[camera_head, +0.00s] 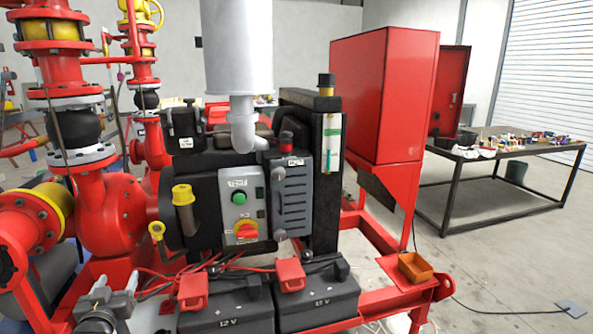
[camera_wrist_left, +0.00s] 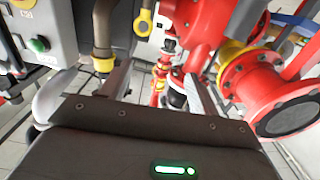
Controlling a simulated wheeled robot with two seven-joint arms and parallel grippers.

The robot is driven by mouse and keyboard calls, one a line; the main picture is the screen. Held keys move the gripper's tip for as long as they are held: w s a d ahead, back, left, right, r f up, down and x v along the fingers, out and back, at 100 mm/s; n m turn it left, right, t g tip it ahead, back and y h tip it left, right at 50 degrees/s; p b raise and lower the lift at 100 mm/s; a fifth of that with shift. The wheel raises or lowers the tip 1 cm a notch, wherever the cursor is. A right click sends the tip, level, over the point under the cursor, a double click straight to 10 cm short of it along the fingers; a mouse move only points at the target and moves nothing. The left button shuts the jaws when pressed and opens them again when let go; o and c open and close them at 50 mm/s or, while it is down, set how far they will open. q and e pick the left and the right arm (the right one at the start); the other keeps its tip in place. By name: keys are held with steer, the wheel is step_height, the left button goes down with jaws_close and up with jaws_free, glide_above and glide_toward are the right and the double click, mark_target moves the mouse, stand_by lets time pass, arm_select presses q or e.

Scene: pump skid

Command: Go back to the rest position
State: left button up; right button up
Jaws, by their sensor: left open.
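My left gripper (camera_head: 115,288) is low at the left in the head view, in front of the red pump (camera_head: 115,215). Its two grey fingers stand apart with nothing between them. They also show apart in the left wrist view (camera_wrist_left: 160,85), pointing toward the red piping. The gripper looks clear of the skid parts, though the exact gap is hard to tell. My right gripper is in neither view.
The engine's control panel (camera_head: 243,208) has a green button and a red-yellow switch. Two 12 V batteries (camera_head: 315,295) sit below. An orange tray (camera_head: 414,268) is on the red frame. A cluttered table (camera_head: 447,185) stands right; floor before it is mostly clear.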

arm_select(q)
steer(key=s+d+f+m+g+h, duration=0.1)
steer(key=d+f+g, duration=0.1)
steer(key=f, duration=1)
steer(key=s+d+f+m+g+h, duration=0.1)
steer(key=f+g, duration=0.1)
steer(key=f, duration=1)
steer(key=s+d+f+m+g+h, duration=0.1)
steer(key=s+d+f+g, duration=0.1)
steer(key=s+f, duration=0.45)
steer(key=s+d+f+g, duration=0.2)
steer(key=s+d+f, duration=0.1)
steer(key=f, duration=0.7)
steer(key=s+d+f+m+g+h, duration=0.15)
steer(key=s+d+f, duration=0.25)
steer(key=s+f, duration=0.5)
steer(key=s+d+f+g+h, duration=0.1)
steer(key=s+d+f+g, duration=0.2)
steer(key=s+f, duration=0.65)
steer(key=s+d+f+m+g, duration=0.1)
steer(key=s+d+f, duration=0.1)
steer(key=s, duration=0.9)
steer(key=s+d+f+m+g, duration=0.1)
steer(key=s+d+f+g, duration=0.1)
steer(key=s, duration=0.8)
steer(key=shift+s+d+f, duration=0.3)
steer(key=shift+s+d, duration=0.1)
steer(key=shift+d, duration=0.45)
steer(key=shift+w+g, duration=0.1)
steer(key=shift+g, duration=0.15)
